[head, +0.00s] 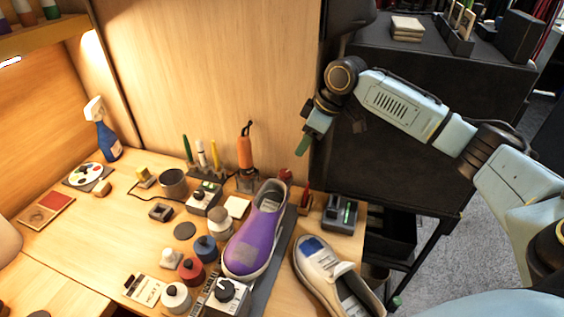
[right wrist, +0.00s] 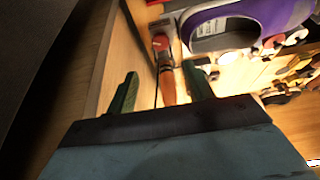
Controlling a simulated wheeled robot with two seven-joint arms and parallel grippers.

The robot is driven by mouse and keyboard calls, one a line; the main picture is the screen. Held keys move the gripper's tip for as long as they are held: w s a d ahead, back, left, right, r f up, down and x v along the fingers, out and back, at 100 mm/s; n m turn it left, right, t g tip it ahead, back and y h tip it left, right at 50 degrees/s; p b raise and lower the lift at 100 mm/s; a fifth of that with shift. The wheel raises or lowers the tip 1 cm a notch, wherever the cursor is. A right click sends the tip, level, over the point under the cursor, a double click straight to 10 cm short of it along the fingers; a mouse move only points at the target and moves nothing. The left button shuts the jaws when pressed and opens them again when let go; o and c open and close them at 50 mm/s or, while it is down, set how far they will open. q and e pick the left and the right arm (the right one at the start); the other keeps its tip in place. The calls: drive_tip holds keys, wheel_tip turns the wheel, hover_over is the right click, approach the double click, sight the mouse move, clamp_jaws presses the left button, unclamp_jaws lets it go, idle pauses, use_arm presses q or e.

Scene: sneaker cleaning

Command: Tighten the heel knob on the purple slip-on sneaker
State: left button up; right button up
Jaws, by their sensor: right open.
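The purple slip-on sneaker (head: 254,243) rests on a dark grey stand near the table's right edge, its toe toward me and its heel toward the back. A small red knob (head: 285,174) sits at its heel end. In the right wrist view the purple sneaker (right wrist: 262,14) lies at the top, with the reddish knob (right wrist: 160,42) beside its heel. My right gripper (head: 303,145) is in the air, above and behind the heel, clear of the knob. Its two green fingers (right wrist: 160,90) are apart with nothing held. My left gripper is not in view.
An orange-handled tool (head: 244,147) stands upright just left of the heel, near the wooden back panel (head: 230,80). A white sneaker (head: 318,268) lies to the right. Several jars, including a red one (head: 191,270), crowd the left side. A dark cabinet (head: 400,150) stands behind my right arm.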

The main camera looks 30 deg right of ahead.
approach(287, 173)
wheel_tip(287, 173, down, 2)
drive_tip(key=x, duration=0.2)
drive_tip(key=b+x, duration=0.1)
drive_tip(key=x, duration=0.2)
drive_tip(key=shift+w+a+f, duration=0.1)
drive_tip(key=shift+w+a, duration=0.25)
drive_tip(key=shift+w, duration=0.05)
drive_tip(key=shift+w+f+b, duration=0.1)
drive_tip(key=shift+f+b, duration=0.2)
drive_tip(key=shift+f, duration=0.1)
drive_tip(key=c, duration=0.9)
drive_tip(key=shift+a+p, duration=0.1)
drive_tip(key=shift+p, duration=0.25)
drive_tip(key=shift+c, duration=0.3)
drive_tip(key=shift+m+p, duration=0.6)
drive_tip(key=shift+p, duration=0.55)
drive_tip(key=o, duration=1)
drive_tip(key=shift+c, duration=0.2)
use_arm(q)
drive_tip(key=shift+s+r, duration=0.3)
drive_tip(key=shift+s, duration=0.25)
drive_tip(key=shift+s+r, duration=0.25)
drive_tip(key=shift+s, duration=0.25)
